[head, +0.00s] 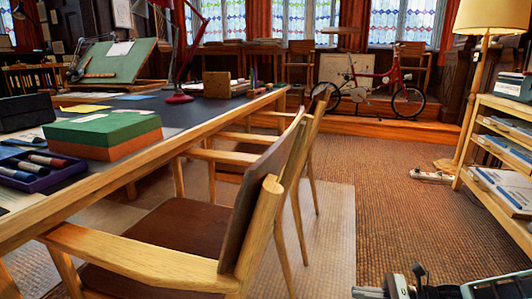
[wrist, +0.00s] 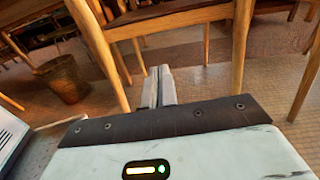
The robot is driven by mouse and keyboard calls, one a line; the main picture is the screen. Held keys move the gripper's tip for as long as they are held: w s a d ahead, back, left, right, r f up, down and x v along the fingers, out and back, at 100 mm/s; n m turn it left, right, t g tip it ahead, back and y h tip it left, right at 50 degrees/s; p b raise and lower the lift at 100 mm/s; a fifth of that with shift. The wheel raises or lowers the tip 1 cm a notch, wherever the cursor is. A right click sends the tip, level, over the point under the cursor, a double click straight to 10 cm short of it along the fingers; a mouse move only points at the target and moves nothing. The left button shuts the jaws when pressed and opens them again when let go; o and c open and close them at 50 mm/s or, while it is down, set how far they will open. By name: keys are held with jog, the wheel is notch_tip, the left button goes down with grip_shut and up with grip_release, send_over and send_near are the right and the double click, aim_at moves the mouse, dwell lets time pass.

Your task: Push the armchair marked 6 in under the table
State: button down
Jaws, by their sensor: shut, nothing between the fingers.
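No number 6 shows on any chair, so I cannot tell which is the marked one. A wooden armchair with a brown seat and back (head: 255,180) stands close in the head view, beside the long table (head: 215,115), its back out toward the aisle. A second armchair (head: 315,115) stands just beyond it, partly hidden. My gripper (wrist: 160,75) is shut and empty in the wrist view. It points between the legs of a wooden chair (wrist: 165,15), low over the floor; whether it touches is unclear. Part of my arm shows at the head view's bottom right.
A wastebasket (wrist: 65,82) stands left in the wrist view. A shelf (head: 500,150) and a floor lamp (head: 485,60) line the right side. A white power strip (head: 432,177) lies on the floor. A red bicycle (head: 370,85) stands at the back. The carpet aisle (head: 380,200) is clear.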

jog(key=s+a+r+n+g+h, duration=0.8)
jog(key=s+n+g, duration=0.25)
jog(key=n, duration=0.35)
jog(key=s+a+r+n+t+h+p, duration=0.1)
jog(key=s+a+r+n+t+h, duration=0.1)
jog(key=s+r+n+t+h, duration=0.9)
jog(key=s+r+n+g+y+p, duration=0.1)
jog(key=r+g+p, duration=0.1)
jog(key=r+p, duration=1.7)
jog(key=s+r+n+g+y+p, duration=0.1)
jog(key=s+r+n+g+p, duration=0.1)
jog(key=r+p, duration=1.7)
notch_tip(320, 180, up, 4)
jog(key=shift+s+f+g, duration=0.25)
jog(key=shift+s+g, duration=0.05)
jog(key=shift+g, duration=0.15)
